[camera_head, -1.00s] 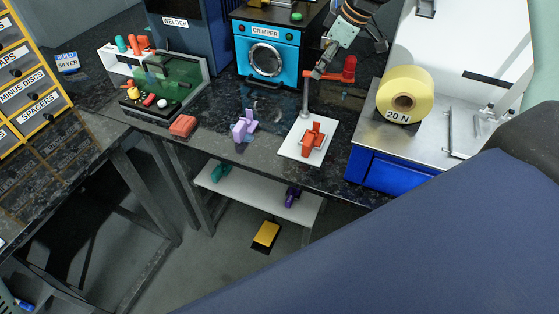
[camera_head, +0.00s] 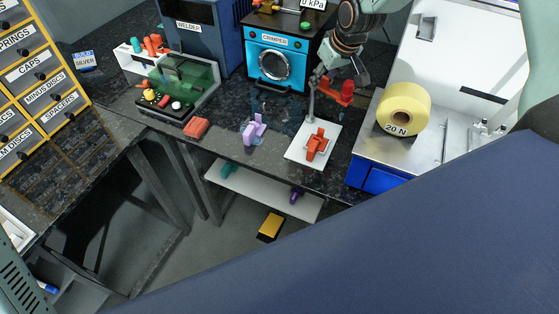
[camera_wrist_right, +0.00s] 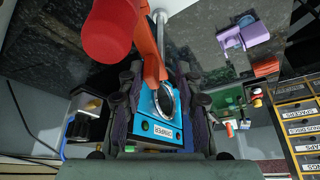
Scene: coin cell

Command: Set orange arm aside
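The orange arm (camera_head: 331,93) sits atop a thin grey post on a white plate (camera_head: 300,156), with a red knob (camera_head: 347,88) at its right end. In the right wrist view the orange arm (camera_wrist_right: 150,48) reaches down from the large red knob (camera_wrist_right: 108,30) toward the space between my fingers. My right gripper (camera_head: 319,72) is right at the post's top, beside the orange arm. In the wrist view my right gripper (camera_wrist_right: 160,105) has its dark fingers apart; whether they touch the arm cannot be told. My left gripper is not in view.
The blue crimper (camera_head: 280,62) stands behind the post. An orange-red clamp (camera_head: 317,145) sits on the white plate. A yellow roll (camera_head: 404,108) marked 20 N is to the right. A lilac piece (camera_head: 254,130) and red block (camera_head: 195,129) lie left, with bare dark counter between.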

